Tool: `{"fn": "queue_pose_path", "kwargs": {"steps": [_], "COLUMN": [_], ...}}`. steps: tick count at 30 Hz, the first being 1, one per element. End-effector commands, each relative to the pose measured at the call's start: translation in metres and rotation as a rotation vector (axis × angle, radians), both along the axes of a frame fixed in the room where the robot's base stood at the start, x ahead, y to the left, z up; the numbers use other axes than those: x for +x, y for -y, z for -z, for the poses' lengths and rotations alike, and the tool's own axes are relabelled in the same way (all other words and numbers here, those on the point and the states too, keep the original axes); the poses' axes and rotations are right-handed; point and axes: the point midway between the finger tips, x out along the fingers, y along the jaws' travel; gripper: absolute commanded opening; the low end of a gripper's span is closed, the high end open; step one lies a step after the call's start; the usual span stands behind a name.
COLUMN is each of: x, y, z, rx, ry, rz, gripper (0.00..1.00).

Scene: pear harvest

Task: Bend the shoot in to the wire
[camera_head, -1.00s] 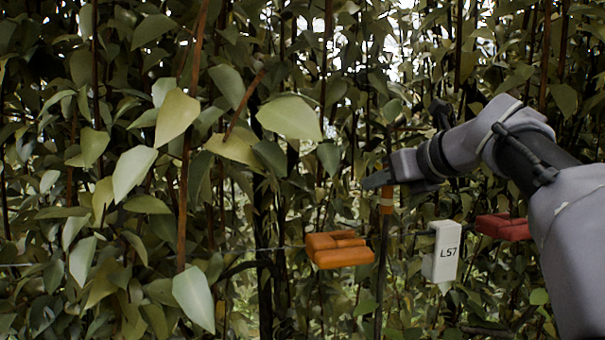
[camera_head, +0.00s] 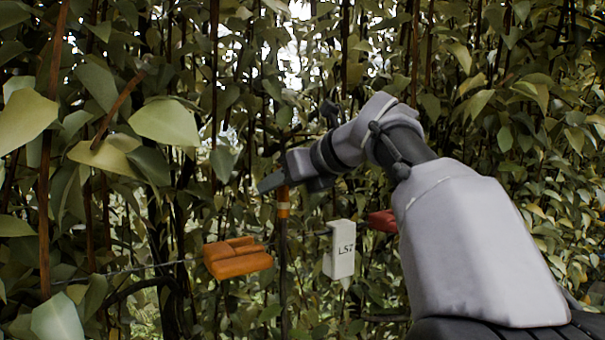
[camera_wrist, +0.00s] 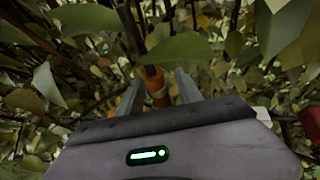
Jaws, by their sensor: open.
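A thin upright shoot (camera_head: 283,232) with an orange band (camera_head: 283,208) stands near the middle of the head view. My gripper (camera_head: 268,183) is at the shoot just above the band. In the wrist view my gripper (camera_wrist: 160,76) is open, with the brown and orange part of the shoot (camera_wrist: 154,84) showing between its two fingers. I cannot tell whether either finger touches it. The thin wire (camera_head: 130,271) runs roughly level, lower down. An orange clip (camera_head: 237,262) sits at the wire, left of the shoot. Leaves hide much of the shoot above my gripper.
A white tag marked L57 (camera_head: 340,250) hangs right of the shoot. A red clip (camera_head: 383,221) shows beyond it, partly behind my arm. Large leaves (camera_head: 165,122) and brown stems (camera_head: 45,200) crowd the left side. Dense foliage fills the background.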

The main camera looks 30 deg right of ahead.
Motion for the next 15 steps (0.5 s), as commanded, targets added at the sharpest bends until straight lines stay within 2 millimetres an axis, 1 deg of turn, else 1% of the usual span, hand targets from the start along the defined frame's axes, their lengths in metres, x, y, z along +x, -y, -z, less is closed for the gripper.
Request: {"fn": "queue_pose_path", "kwargs": {"steps": [1,9,12,15], "x": [-0.011,-0.079,-0.101,-0.118], "y": [0.003,0.020,0.025,0.029], "z": [-0.004,-0.037,-0.048,-0.056], "rx": [-0.003,-0.002,-0.002,-0.002], "ry": [0.004,0.000,-0.001,-0.003], "rz": [0.003,0.005,0.005,0.004], "gripper": [0.42,0.42,0.42,0.42]}}
